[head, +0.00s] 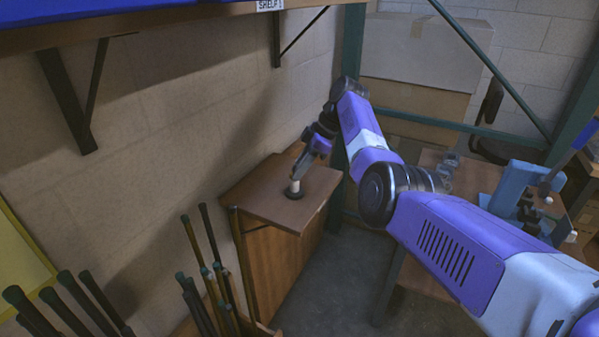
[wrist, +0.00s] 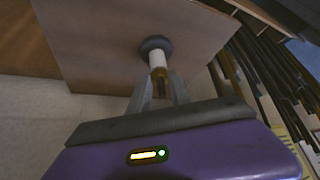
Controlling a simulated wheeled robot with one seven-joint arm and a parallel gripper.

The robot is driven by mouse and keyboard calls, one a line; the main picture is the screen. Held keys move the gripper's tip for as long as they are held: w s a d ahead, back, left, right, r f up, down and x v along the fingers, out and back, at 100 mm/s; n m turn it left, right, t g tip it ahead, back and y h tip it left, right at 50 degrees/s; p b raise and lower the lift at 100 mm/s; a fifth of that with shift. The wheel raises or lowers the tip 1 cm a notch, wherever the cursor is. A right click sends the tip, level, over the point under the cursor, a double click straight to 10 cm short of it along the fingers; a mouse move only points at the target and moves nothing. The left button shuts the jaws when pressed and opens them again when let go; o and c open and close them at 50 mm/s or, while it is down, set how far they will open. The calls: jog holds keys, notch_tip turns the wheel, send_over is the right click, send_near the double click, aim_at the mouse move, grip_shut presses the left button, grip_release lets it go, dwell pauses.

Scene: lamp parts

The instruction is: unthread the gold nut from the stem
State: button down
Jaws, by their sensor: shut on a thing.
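A dark round base (head: 295,195) stands on a wooden cabinet top, with a short white stem (head: 295,186) upright on it. The wrist view shows the same base (wrist: 155,43) and white stem (wrist: 157,60). The gold nut (wrist: 160,74) is at the stem's end nearest my gripper. My gripper (wrist: 160,78) has one fingertip on each side of the nut and is shut on it. In the head view my gripper (head: 298,176) reaches down over the stem and hides the nut. How far the nut is threaded cannot be told.
The wooden cabinet top (head: 262,192) is otherwise clear, against a block wall. A bin of dark rods (head: 212,270) stands in front of it. A shelf with brackets (head: 80,85) hangs above left. A green rack post (head: 350,60) rises behind my arm.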

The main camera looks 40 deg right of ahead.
jog(key=shift+w+d+n+g+y+b, duration=0.15)
jog(key=shift+n+b, duration=0.3)
jog(key=shift+b, duration=1.05)
jog(key=shift+w+a+n+g+y+b, duration=0.2)
jog(key=shift+n+b, duration=0.25)
jog(key=shift+b, duration=1.05)
jog(key=shift+s+b, duration=0.1)
jog(key=shift+b, duration=0.75)
jog(key=shift+r, duration=0.1)
jog(key=c, duration=1.3)
grip_release()
jog(key=shift+s, duration=0.1)
jog(key=shift+d+p, duration=0.2)
jog(key=shift+p, duration=1.05)
jog(key=shift+s+a+m+p, duration=0.15)
jog(key=shift+m+p, duration=0.35)
jog(key=shift+p, duration=0.25)
jog(key=shift+s+a+m+t+h+p, duration=0.1)
jog(key=shift+m+t+h+p, duration=0.4)
jog(key=shift+m+p, duration=0.9)
jog(key=shift+s+a+m+t+h+p, duration=0.1)
jog(key=shift+m+t+h+p, duration=0.5)
jog(key=shift+p, duration=1.35)
jog(key=shift+m+p, duration=0.75)
jog(key=shift+m, duration=0.05)
